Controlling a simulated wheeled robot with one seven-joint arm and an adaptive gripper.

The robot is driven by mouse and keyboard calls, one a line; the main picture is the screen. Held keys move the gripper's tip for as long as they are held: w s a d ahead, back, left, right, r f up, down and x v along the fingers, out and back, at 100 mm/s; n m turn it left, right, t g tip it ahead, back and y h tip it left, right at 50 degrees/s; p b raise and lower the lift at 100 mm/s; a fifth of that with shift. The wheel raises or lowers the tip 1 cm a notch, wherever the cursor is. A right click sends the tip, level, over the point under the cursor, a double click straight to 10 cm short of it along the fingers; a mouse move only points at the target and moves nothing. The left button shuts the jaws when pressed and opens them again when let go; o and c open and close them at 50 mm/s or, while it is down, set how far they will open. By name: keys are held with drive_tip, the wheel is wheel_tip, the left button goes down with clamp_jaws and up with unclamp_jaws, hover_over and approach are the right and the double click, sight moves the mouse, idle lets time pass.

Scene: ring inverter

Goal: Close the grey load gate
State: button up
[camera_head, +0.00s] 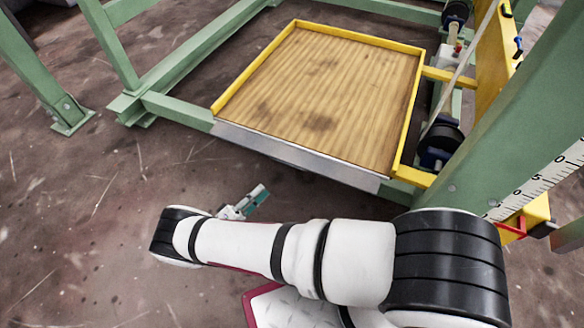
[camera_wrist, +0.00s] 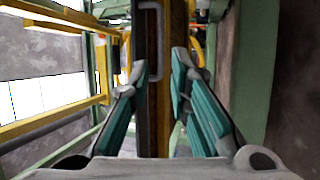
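The grey load gate (camera_head: 300,157) shows in the head view as a long metal strip along the near edge of the wooden platform (camera_head: 325,88). My gripper (camera_head: 262,192) is below and in front of that strip, with teal fingers. In the wrist view my gripper (camera_wrist: 160,66) is open, its fingertips apart. A grey U-shaped handle (camera_wrist: 159,38) on a dark upright panel lies ahead, near the left fingertip and roughly between the fingers. I cannot tell whether a finger touches it. The handle is hidden in the head view.
A yellow rim (camera_head: 413,105) borders the platform. A green post (camera_head: 510,130) with a white scale stands at the right, beside dark rollers (camera_head: 440,142). Green frame beams (camera_head: 178,112) run at the left. The floor (camera_head: 70,220) at the front left is bare.

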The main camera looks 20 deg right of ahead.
sight(290, 159)
drive_tip(key=b+x, duration=0.1)
drive_tip(key=x, duration=1.2)
drive_tip(key=shift+d+r, duration=0.1)
drive_tip(key=shift+d, duration=0.25)
clamp_jaws()
